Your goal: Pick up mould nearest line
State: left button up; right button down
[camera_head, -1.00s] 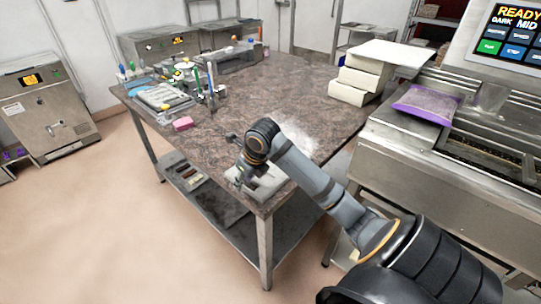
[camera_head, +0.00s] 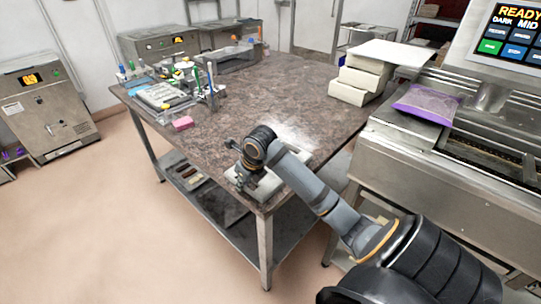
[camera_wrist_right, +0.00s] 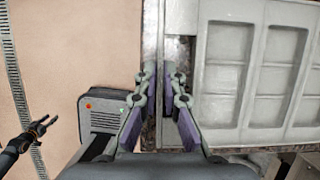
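A pale grey mould (camera_head: 268,189) with several rectangular hollows lies on the front corner of the stone-topped table, partly hidden by my right arm. It fills the right side of the right wrist view (camera_wrist_right: 222,83). My right gripper (camera_head: 238,172) is low over the table's front edge at the mould's near side. A small dark gripper, apparently my left one (camera_wrist_right: 46,124), shows fingers apart at the left.
The speckled table (camera_head: 285,85) has free room in its middle. Pale stacked blocks (camera_head: 358,82) stand at its far right, near a steel machine (camera_head: 430,150) with a purple bag (camera_head: 427,104). Tools and a pink block (camera_head: 182,123) sit at the left. A lower shelf (camera_head: 235,225) runs beneath.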

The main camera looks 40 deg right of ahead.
dwell(0.5)
jog(key=shift+r, duration=0.2)
jog(key=shift+w+r, duration=0.1)
jog(key=shift+r, duration=0.15)
notch_tip(320, 180, up, 3)
jog(key=shift+d, duration=0.1)
jog(key=s+r+b, duration=1)
jog(key=s+r, duration=0.3)
jog(key=s, duration=0.1)
jog(key=shift+a+r, duration=0.2)
jog(key=shift+a, duration=0.2)
